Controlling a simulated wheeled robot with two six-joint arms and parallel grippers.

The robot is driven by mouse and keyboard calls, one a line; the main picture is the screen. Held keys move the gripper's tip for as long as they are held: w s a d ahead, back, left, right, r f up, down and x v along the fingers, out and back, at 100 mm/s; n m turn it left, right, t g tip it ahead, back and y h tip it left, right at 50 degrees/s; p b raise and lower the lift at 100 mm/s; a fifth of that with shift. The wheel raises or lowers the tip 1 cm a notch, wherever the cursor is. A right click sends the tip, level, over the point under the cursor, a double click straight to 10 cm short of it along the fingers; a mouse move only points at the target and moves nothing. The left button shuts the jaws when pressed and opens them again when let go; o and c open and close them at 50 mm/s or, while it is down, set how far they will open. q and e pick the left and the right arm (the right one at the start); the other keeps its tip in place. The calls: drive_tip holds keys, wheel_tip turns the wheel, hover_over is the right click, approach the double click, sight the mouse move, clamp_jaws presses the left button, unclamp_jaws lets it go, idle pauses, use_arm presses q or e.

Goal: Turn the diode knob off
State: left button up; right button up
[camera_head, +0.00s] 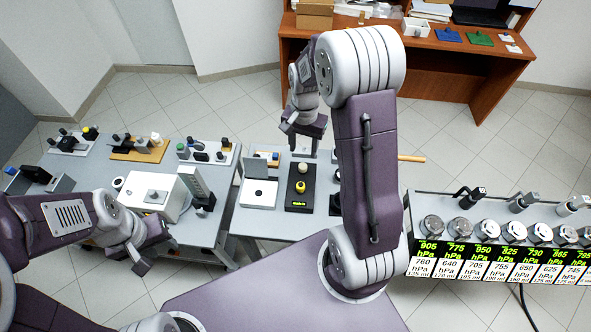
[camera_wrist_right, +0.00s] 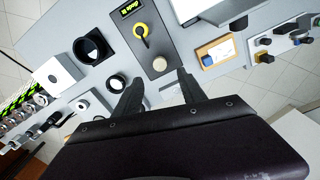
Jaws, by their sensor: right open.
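A white square plate with a black dot (camera_head: 258,193) stands left of the diode box. The left table holds a white box (camera_head: 155,196) and several optics mounts. A row of pressure gauges (camera_head: 500,235) stands right. My right arm hides part of the middle table.

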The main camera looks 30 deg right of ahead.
sight(303, 167)
wheel_tip(303, 167, down, 9)
drive_tip(key=shift+s+r, duration=0.1)
clamp_jaws()
idle(0.3)
